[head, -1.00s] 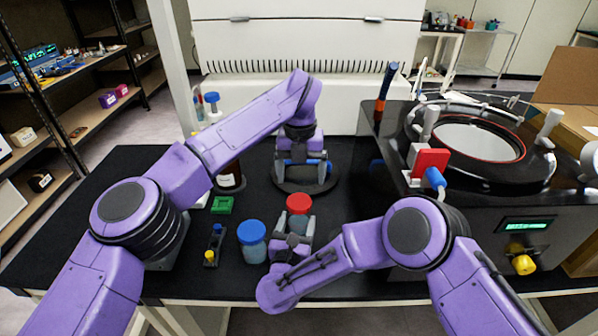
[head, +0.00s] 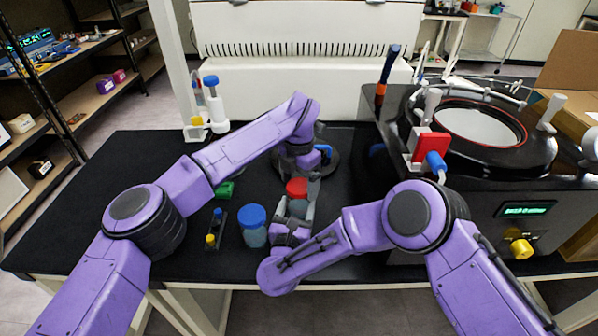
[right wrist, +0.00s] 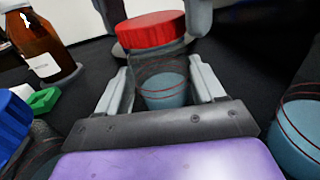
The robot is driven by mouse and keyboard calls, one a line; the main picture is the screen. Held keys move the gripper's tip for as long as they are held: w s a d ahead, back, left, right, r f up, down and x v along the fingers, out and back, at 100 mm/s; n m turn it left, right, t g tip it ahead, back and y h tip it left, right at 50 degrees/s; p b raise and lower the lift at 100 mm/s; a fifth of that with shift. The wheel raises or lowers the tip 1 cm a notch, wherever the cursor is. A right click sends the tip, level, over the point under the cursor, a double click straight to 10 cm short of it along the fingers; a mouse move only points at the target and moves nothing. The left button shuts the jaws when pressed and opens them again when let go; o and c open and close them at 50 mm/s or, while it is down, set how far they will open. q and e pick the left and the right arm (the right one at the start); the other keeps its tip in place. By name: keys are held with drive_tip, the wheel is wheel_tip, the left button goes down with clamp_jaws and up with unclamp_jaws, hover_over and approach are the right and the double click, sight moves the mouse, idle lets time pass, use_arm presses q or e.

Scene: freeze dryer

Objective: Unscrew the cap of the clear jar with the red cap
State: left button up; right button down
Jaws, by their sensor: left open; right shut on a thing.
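The clear jar (right wrist: 165,88) with bluish contents stands between the fingers of my right gripper (right wrist: 163,92), which is shut on its body. Its red cap (head: 297,188) is on top and also shows in the right wrist view (right wrist: 150,30). My left gripper (head: 312,172) is open just behind and above the jar in the head view, tipped toward the cap. In the right wrist view, grey finger parts show on both sides of the cap. I cannot tell whether they touch it.
A blue-capped jar (head: 254,227) stands close left of the right gripper. A green block (head: 225,188) and a small rack (head: 215,228) lie farther left. A brown bottle (right wrist: 38,42) stands behind. The black freeze dryer (head: 480,130) fills the right. The table's left part is clear.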

use_arm(q)
drive_tip(key=c, duration=1.1)
drive_tip(key=n, duration=0.9)
drive_tip(key=shift+r, duration=0.2)
drive_tip(key=shift+r, duration=0.95)
